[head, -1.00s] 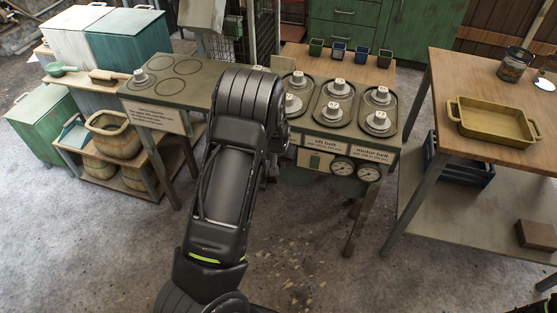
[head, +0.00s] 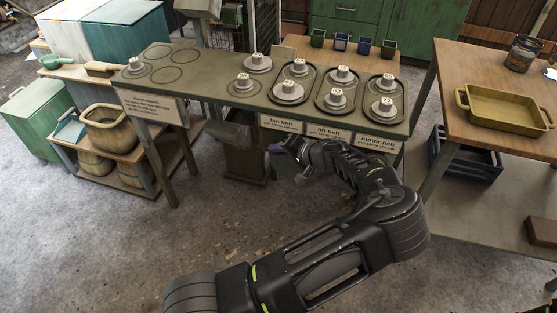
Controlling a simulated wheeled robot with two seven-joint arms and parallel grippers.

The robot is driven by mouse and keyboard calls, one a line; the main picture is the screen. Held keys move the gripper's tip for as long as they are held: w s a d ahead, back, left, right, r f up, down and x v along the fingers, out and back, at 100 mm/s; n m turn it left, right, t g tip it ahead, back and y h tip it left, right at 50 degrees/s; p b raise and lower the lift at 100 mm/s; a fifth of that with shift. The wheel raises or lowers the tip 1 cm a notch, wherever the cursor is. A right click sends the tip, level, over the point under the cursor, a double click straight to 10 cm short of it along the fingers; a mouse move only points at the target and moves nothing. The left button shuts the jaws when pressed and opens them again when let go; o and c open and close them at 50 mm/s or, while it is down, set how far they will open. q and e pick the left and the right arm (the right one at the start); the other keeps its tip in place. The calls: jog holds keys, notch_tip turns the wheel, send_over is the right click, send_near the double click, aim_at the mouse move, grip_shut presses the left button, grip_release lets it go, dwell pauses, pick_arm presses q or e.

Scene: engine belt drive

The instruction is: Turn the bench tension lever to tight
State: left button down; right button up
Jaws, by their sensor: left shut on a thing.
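The bench (head: 215,88) stands across the middle, with belt signs along its front edge. My left arm comes in from the lower left and bends back toward the bench front. My left gripper (head: 285,152) is at the bench front, just below the fan belt sign (head: 281,123). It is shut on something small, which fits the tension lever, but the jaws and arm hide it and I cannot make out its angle. The gauges and panel under the lift belt sign (head: 329,133) are hidden behind my arm. My right gripper is not in view.
Several numbered pulleys (head: 289,88) stand on the bench top in outlined zones. A wooden table with a yellow tray (head: 504,107) is at the right. A shelf with baskets (head: 107,128) is at the left. The floor before the bench is clear.

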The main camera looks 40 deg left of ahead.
pick_arm(q)
jog(key=y+b, duration=0.1)
jog(key=b, duration=0.1)
jog(key=m+y+b, duration=0.1)
jog(key=y+b, duration=0.3)
jog(key=b, duration=0.1)
jog(key=shift+f+m, duration=0.3)
jog(key=shift+r+m+g+y+b, duration=0.15)
jog(key=shift+m+g+y+b, duration=0.15)
jog(key=shift+y+b, duration=0.45)
jog(key=shift+s+r, duration=0.1)
jog(key=shift+r, duration=0.05)
jog(key=shift+a+y, duration=0.1)
jog(key=shift+y, duration=0.15)
jog(key=c, duration=1.3)
grip_release()
jog(key=d, duration=0.8)
jog(key=shift+s, duration=0.2)
